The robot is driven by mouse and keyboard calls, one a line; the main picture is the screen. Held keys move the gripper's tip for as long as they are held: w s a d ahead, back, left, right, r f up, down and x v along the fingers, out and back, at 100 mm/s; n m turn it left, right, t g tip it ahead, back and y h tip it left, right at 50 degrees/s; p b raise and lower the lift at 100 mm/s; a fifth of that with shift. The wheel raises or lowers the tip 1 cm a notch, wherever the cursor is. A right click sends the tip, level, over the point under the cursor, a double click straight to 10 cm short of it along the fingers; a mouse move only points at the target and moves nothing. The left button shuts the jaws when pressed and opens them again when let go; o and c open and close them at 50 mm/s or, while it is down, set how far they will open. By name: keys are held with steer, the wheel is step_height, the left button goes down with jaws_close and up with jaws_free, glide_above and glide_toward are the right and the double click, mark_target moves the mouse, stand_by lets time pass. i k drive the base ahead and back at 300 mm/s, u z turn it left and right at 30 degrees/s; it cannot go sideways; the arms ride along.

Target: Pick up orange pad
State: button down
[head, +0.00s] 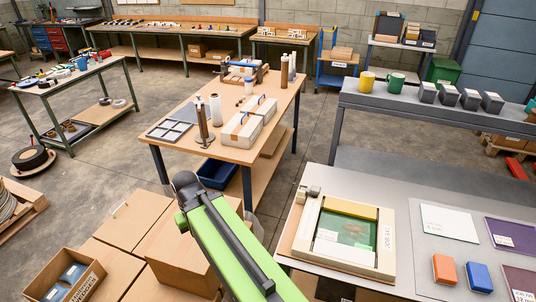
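The orange pad (445,269) is a small block with rounded corners. It lies flat on the grey work table (412,290) at the lower right of the head view. A blue pad (480,277) of like size lies just right of it, with a narrow gap between them. My green arm rises from the bottom middle, well left of the orange pad, and ends in a dark joint. My gripper does not show, so I cannot see what it holds. Nothing covers the orange pad.
A cream press frame (381,258) with a green panel stands left of the pads. A white sheet (449,222) lies behind them, and purple sheets (512,236) lie right. Cardboard boxes (133,218) crowd the lower left. A wooden bench (236,154) stands beyond my arm.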

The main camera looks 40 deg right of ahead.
mark_target(444, 270)
steer(key=z, duration=2)
steer(key=k, duration=0.45)
steer(key=z, duration=0.85)
steer(key=i, duration=0.5)
steer(key=u, duration=0.05)
